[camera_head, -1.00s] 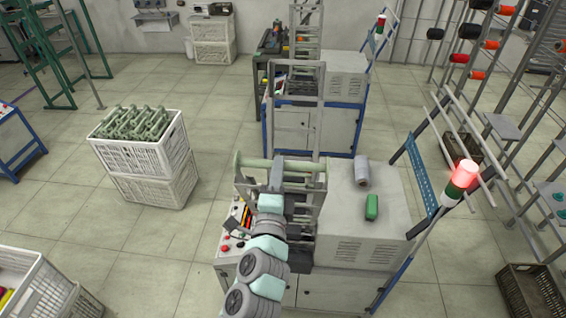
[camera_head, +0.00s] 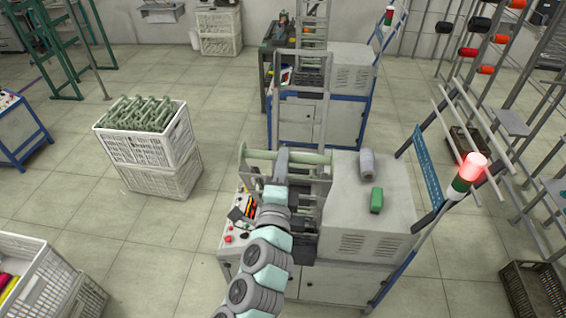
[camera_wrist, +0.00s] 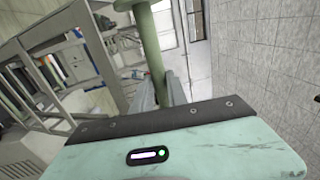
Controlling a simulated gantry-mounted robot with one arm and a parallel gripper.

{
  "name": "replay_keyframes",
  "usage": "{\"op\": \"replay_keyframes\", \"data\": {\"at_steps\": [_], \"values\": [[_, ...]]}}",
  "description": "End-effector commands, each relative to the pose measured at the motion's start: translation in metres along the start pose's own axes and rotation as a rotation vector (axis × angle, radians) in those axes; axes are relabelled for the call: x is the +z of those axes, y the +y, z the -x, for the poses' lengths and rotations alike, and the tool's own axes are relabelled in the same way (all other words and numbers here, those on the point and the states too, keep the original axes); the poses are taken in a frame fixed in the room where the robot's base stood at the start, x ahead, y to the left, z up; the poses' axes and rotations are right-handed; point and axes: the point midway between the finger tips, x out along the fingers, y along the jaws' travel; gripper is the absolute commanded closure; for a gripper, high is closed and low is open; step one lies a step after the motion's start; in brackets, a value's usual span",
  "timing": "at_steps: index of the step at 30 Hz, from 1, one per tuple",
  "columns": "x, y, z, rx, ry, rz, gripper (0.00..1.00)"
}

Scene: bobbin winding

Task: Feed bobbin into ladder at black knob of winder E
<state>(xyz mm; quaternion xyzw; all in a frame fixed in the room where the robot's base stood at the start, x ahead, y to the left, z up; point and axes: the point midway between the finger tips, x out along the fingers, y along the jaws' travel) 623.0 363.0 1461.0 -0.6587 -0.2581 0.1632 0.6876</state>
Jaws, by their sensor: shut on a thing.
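My gripper (camera_head: 282,160) is shut on a pale green bobbin (camera_head: 258,154) at the ladder (camera_head: 321,185) of the near winder. The bobbin lies roughly level across the picture, its flanged left end sticking out past the ladder's left side. In the wrist view the bobbin (camera_wrist: 151,45) runs up from between the fingers, with the ladder frame (camera_wrist: 85,60) to its left. I cannot tell whether the bobbin rests on the ladder. A control panel (camera_head: 236,225) with red and black knobs sits below the gripper; my arm hides part of it. The winder's letter cannot be read.
A grey cone (camera_head: 367,164) and a green object (camera_head: 376,200) stand on the winder's top. A lit red signal lamp (camera_head: 474,166) is at its right. A white crate of green bobbins (camera_head: 147,145) stands on the left, with clear floor between. A second winder (camera_head: 300,120) is behind.

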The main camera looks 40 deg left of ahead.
Motion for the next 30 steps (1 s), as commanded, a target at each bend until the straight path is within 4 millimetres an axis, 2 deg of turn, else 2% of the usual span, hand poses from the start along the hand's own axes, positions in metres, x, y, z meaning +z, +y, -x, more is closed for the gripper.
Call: {"op": "replay_keyframes", "data": {"at_steps": [21,30], "values": [[-0.001,0.044,-0.012,-0.001,0.001,0.000,1.00],[-0.001,0.045,-0.014,-0.001,0.001,0.000,1.00]]}}
